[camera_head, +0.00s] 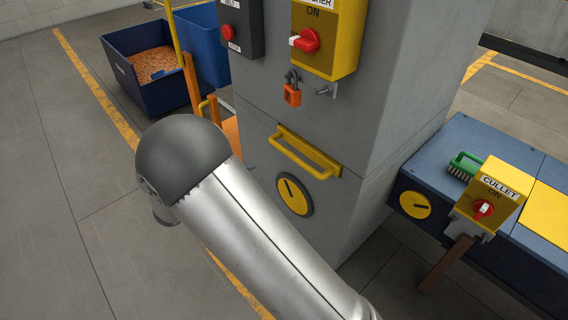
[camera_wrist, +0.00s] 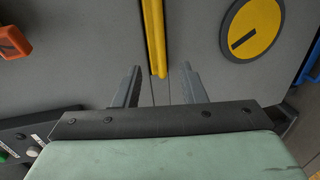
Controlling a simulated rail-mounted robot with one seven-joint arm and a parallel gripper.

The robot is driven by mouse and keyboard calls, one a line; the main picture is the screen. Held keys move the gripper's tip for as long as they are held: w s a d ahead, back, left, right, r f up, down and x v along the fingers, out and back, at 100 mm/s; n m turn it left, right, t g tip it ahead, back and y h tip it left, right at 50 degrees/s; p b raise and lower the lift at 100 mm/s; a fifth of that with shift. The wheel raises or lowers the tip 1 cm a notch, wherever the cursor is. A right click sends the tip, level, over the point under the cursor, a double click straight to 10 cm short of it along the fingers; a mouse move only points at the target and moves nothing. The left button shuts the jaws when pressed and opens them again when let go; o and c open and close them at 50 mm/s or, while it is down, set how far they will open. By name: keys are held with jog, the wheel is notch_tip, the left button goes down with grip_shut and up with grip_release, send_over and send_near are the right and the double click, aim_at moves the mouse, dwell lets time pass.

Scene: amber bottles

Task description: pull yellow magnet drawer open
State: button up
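The yellow drawer handle (camera_head: 305,153) is a horizontal bar on the grey column's front, above a round yellow dial. No gap shows around it, and the drawer's outline is hard to make out. In the wrist view the handle (camera_wrist: 155,35) runs upright in the picture. My gripper (camera_wrist: 160,71) is open, one finger on each side of the handle's near end. Neither finger visibly touches it, and the depth between them is hard to judge. In the head view my gripper is hidden behind my arm.
The round yellow dial (camera_head: 294,197) sits just below the handle. An orange padlock (camera_head: 292,92) and a yellow switch box (camera_head: 327,38) are above it. A blue bench (camera_head: 450,150) with a CULLET switch stands right. A blue bin (camera_head: 122,62) holds orange bits.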

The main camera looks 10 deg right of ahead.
aim_at(291, 154)
jog(key=b+x, duration=0.2)
jog(key=x, duration=1.5)
jog(key=shift+d, duration=0.2)
grip_shut()
jog(key=shift+s+a, duration=0.15)
